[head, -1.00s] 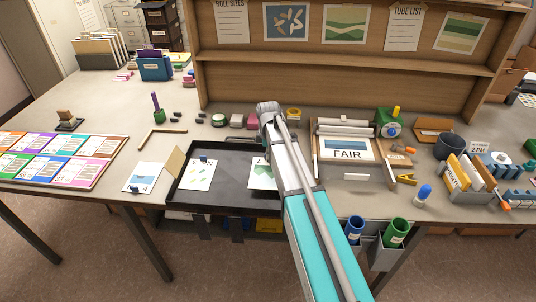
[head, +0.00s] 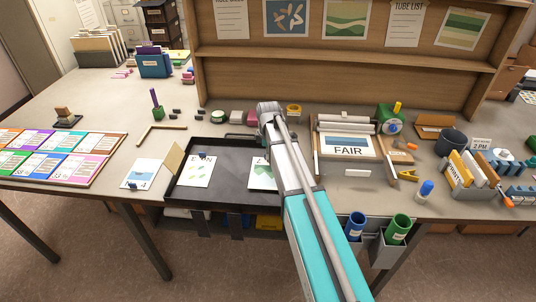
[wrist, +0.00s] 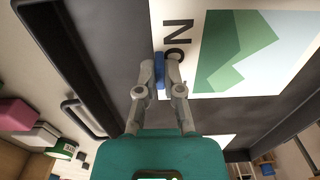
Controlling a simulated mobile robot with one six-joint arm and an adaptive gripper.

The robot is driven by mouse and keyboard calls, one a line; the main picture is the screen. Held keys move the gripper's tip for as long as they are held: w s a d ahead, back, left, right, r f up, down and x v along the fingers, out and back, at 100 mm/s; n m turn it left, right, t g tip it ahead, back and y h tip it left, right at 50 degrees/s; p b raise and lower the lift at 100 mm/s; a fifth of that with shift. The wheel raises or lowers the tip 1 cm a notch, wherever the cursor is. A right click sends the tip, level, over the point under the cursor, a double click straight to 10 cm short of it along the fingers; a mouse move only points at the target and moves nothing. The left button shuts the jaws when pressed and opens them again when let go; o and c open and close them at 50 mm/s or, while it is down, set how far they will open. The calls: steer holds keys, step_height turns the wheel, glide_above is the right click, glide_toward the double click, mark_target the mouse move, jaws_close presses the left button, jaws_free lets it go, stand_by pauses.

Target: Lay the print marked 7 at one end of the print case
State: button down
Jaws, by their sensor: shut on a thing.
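The dark print case (head: 225,207) lies on the table as a shallow open tray. The arm covers its right part. A print with a pale leafy picture (head: 194,172) and a blue clip lies at its left end. My gripper (wrist: 161,80) is shut on a small blue clip (wrist: 159,68) at the edge of a white print with green hills (wrist: 245,45). This print shows near my gripper in the head view (head: 261,175), at or above the case floor. Large characters beside the clip are partly covered; I cannot read the number. Another print (head: 142,174) lies left of the case.
Coloured cards (head: 55,155) lie at the left. A frame holding a FAIR print (head: 348,148) stands right of the case. Blue (head: 355,226) and green (head: 397,229) tubes hang at the front edge. Small rolls line the back.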

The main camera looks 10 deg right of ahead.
steer(key=shift+f+b, duration=0.45)
steer(key=shift+b, duration=0.05)
steer(key=c, duration=0.7)
jaws_free()
steer(key=shift+c, duration=0.4)
steer(key=shift+r, duration=0.15)
steer(key=shift+r+p, duration=3.4)
steer(key=shift+p, duration=0.15)
